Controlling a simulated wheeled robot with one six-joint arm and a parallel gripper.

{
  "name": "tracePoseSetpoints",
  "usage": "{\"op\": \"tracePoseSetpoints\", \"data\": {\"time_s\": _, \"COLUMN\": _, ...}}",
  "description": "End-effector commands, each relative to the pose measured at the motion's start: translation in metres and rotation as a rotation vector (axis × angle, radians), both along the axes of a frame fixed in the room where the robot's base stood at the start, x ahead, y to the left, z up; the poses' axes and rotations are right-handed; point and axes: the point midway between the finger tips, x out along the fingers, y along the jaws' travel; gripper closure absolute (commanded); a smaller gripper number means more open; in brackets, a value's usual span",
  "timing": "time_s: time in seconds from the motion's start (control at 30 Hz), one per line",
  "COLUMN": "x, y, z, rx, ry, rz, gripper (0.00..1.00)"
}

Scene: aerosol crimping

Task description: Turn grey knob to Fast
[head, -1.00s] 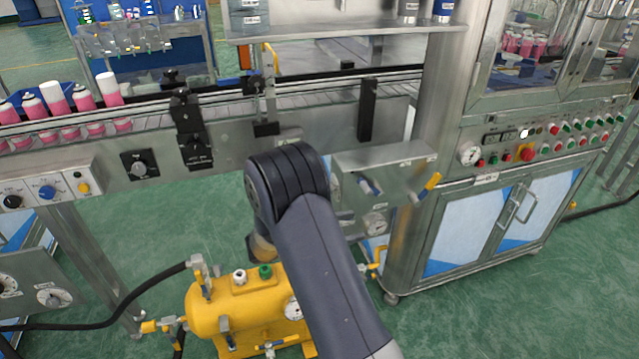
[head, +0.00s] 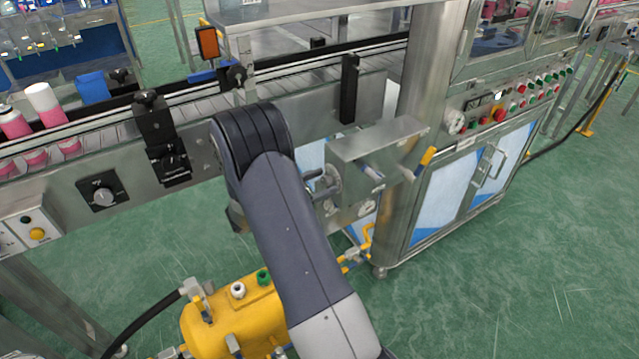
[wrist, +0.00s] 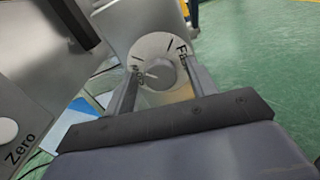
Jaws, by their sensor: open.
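In the wrist view, the grey knob (wrist: 161,74) sits in the middle of a round pale dial plate (wrist: 155,45). "Fast" is printed at its right and what looks like "Slow" at its left. A light pointer mark on the knob seems to face left, toward "Slow". My gripper (wrist: 162,70) is open, with one finger on each side of the knob. I cannot tell whether the fingers touch it. In the head view, my arm hides my gripper, and I cannot make out this knob there.
A steel box with a yellow-tipped lever (head: 425,160) juts from the conveyor front, right of my arm. A yellow tank (head: 225,315) stands below. A black-plated knob (head: 103,195) is on the conveyor at left. A "Zero" panel (wrist: 20,140) lies at the wrist view's lower left.

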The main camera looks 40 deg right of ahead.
Motion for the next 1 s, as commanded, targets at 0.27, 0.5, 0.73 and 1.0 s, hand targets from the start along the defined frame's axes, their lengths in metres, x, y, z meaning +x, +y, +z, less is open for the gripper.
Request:
{"op": "tracePoseSetpoints", "data": {"time_s": 0.27, "x": 0.0000, "y": 0.0004, "z": -0.0001, "rx": 0.000, "ry": 0.000, "rz": 0.000, "gripper": 0.64}}
{"op": "tracePoseSetpoints", "data": {"time_s": 0.5, "x": -0.0001, "y": 0.0004, "z": -0.0001, "rx": 0.000, "ry": 0.000, "rz": 0.000, "gripper": 0.84}}
{"op": "tracePoseSetpoints", "data": {"time_s": 0.73, "x": -0.0001, "y": 0.0004, "z": -0.0005, "rx": 0.000, "ry": -0.005, "rz": 0.000, "gripper": 0.91}}
{"op": "tracePoseSetpoints", "data": {"time_s": 1.0, "x": -0.0001, "y": 0.0004, "z": -0.0032, "rx": -0.005, "ry": -0.090, "rz": -0.001, "gripper": 0.91}}
